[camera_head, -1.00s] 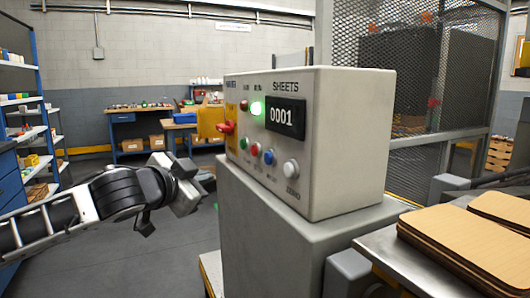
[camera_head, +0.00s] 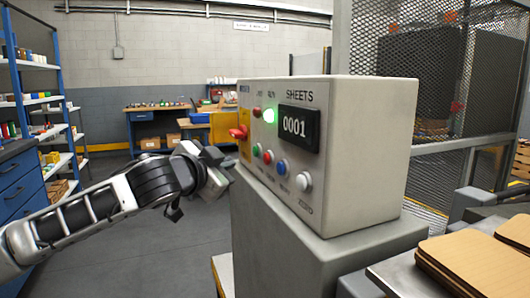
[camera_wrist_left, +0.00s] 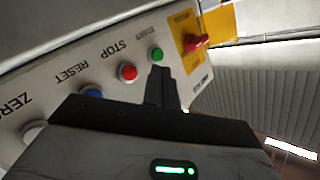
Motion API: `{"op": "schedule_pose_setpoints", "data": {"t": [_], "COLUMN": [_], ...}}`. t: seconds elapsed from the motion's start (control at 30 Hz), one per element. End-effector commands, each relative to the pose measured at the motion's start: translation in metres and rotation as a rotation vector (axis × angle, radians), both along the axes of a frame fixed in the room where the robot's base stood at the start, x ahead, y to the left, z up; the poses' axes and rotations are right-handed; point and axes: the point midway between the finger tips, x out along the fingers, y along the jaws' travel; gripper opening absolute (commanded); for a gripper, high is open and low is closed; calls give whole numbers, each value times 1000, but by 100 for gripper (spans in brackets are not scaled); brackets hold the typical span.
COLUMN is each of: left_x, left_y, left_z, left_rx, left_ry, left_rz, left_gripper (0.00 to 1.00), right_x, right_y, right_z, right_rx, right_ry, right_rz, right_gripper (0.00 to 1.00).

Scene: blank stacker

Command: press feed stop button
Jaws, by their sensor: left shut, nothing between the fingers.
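The control box (camera_head: 365,150) stands on a grey pedestal, its lit display (camera_head: 299,128) reading 0001. Its lower row has green (camera_head: 257,150), red (camera_head: 267,157), blue (camera_head: 281,167) and white (camera_head: 304,181) buttons. In the left wrist view the red button (camera_wrist_left: 127,72) sits by the label STOP, between the green button (camera_wrist_left: 157,54) and the partly hidden blue one (camera_wrist_left: 92,91). My left gripper (camera_head: 228,174) is shut and empty at the panel's left side. In the wrist view its fingertips (camera_wrist_left: 162,73) overlap the panel just below the green button; contact cannot be told. My right gripper is out of view.
A red knob (camera_head: 239,132) on a yellow plate sticks out at the panel's left end, near my left gripper. Stacked brown sheets (camera_head: 465,262) lie at the lower right. A mesh fence (camera_head: 450,60) stands behind the box. The floor left of the pedestal is clear.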

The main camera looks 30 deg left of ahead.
Motion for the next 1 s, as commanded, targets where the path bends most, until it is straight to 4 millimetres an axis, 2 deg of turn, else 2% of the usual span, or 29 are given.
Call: {"op": "schedule_pose_setpoints", "data": {"t": [0.2, 0.4, 1.0], "left_x": [24, 36, 39], "left_y": [-20, -30, -33], "left_z": [3, 2, 0], "left_rx": [-2, 0, 2], "left_ry": [0, -1, 0], "left_rz": [-1, 1, 1], "left_gripper": [0, 0, 0], "right_x": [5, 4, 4], "right_y": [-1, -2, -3], "right_z": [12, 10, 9], "right_rx": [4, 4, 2], "right_ry": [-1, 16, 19], "right_rz": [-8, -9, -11], "right_gripper": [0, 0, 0]}}
